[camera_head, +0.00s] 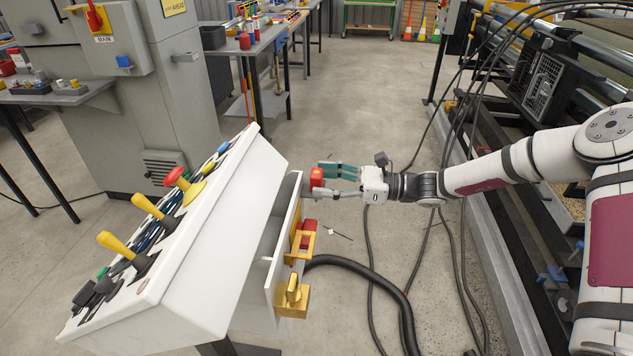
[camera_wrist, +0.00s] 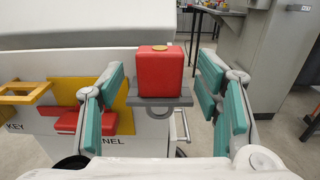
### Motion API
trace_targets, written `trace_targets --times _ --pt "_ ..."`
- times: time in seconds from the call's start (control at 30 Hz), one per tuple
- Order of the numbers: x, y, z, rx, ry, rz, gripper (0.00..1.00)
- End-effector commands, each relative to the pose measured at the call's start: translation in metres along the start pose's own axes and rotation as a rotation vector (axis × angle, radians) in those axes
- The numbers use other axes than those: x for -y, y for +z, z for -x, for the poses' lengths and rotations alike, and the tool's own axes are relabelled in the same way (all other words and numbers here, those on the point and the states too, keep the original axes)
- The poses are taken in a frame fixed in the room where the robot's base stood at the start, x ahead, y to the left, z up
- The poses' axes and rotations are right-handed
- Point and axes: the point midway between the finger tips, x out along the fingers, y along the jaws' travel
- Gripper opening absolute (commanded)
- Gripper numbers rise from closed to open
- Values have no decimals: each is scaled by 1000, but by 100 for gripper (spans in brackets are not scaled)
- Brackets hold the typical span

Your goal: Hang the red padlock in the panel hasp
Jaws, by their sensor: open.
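The red padlock (camera_wrist: 159,73) shows in the wrist view as a red block with a brass disc on top. It stands between my spread fingers, at a dark grey bracket (camera_wrist: 179,101) on the white panel box (camera_wrist: 155,138), apparently the hasp. A thin metal loop hangs below the bracket. I cannot tell whether the shackle passes through it. In the head view the red padlock (camera_head: 316,178) is at the panel's right edge, at the tips of my gripper (camera_head: 337,179). My green-padded fingers are open on either side of it, with visible gaps in the wrist view.
A yellow plate and bracket (camera_wrist: 22,92) with another red block (camera_wrist: 83,121) sit left of the padlock. The white console (camera_head: 215,225) carries levers and a red button. A black hose (camera_head: 380,276) and cables lie on the floor. Grey cabinets stand behind.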

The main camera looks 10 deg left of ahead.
Motion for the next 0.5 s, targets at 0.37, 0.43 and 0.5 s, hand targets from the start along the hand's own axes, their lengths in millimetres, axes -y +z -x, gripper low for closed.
trace_targets --times 0.37,0.43,0.5 --pt "0 0 -23 0 0 1 58" --pt "0 0 -23 0 0 1 47" --pt "0 0 -23 0 0 1 31"
